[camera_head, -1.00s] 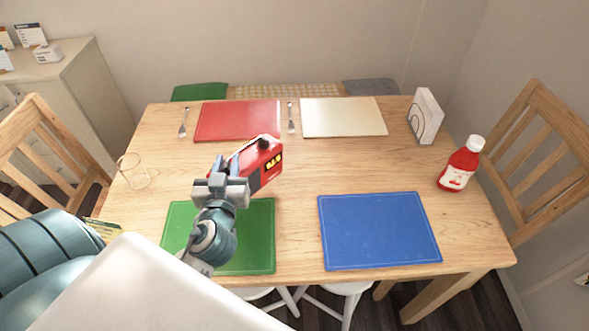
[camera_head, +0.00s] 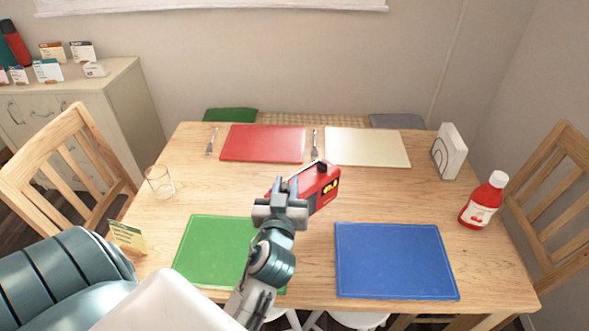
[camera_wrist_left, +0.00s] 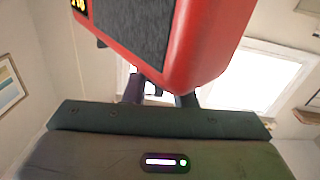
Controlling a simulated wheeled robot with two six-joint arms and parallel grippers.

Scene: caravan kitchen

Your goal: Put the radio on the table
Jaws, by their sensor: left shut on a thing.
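The radio (camera_head: 327,186) is red with a dark grey front and a yellow-lit display. It is in my left gripper (camera_head: 286,190), which is shut on it. In the head view the radio is over the middle of the wooden table (camera_head: 390,200); I cannot tell whether its underside touches the top. In the left wrist view the radio (camera_wrist_left: 210,45) fills the upper middle, and the fingers are partly hidden behind it. My right gripper is not in view.
Red (camera_head: 262,143), cream (camera_head: 367,147), green (camera_head: 212,250) and blue (camera_head: 395,260) placemats lie on the table. A glass (camera_head: 160,182) stands left, a card (camera_head: 128,237) front left. A ketchup bottle (camera_head: 483,202) and white holder (camera_head: 449,152) stand right. Bare wood shows mid-table.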

